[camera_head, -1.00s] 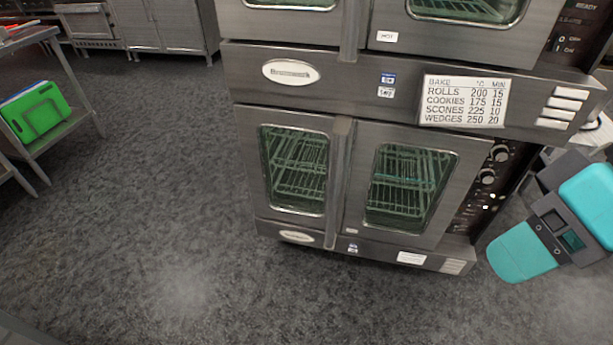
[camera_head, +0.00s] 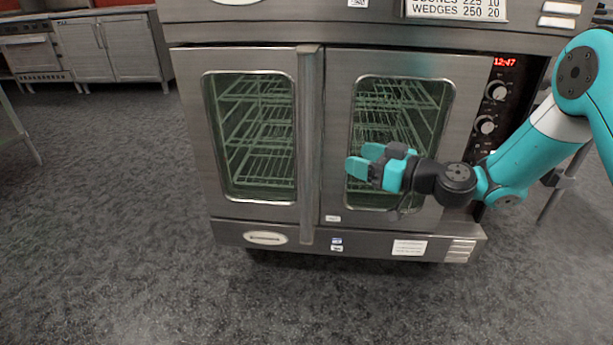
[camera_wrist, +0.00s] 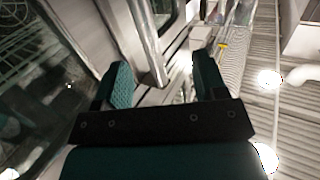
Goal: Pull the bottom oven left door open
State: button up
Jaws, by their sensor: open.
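The bottom oven's left door (camera_head: 308,215) is grey steel with a dark window and is shut. A vertical metal handle bar (camera_head: 307,140) runs along the seam between the two doors. The bar (camera_wrist: 146,42) also shows in the wrist view, ahead of the space between my fingers. My gripper (camera_head: 362,160) is open and empty, in front of the right door's window, to the right of the bar and apart from it. It also shows in the wrist view (camera_wrist: 162,72). It hides part of the right door's window (camera_head: 400,105).
The right door (camera_head: 470,75) is also shut. Knobs (camera_head: 486,124) and a red clock display (camera_head: 505,62) are at its right. Steel cabinets (camera_head: 130,50) stand far left. The grey floor (camera_head: 110,230) left and front of the oven is clear.

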aim_at(312, 147)
notch_tip(312, 147, down, 4)
jog(key=w+d+t, duration=0.1)
jog(key=w, duration=0.1)
jog(key=shift+m+t, duration=0.3)
jog(key=shift+m, duration=0.1)
jog(key=b+x, duration=0.2)
jog(key=x, duration=1.4)
jog(key=shift+w+a+f, duration=0.1)
jog(key=shift+w+a, duration=0.15)
jog(key=shift+a, duration=0.05)
grip_shut()
jog(key=shift+s+h, duration=0.15)
jog(key=shift+h, duration=0.15)
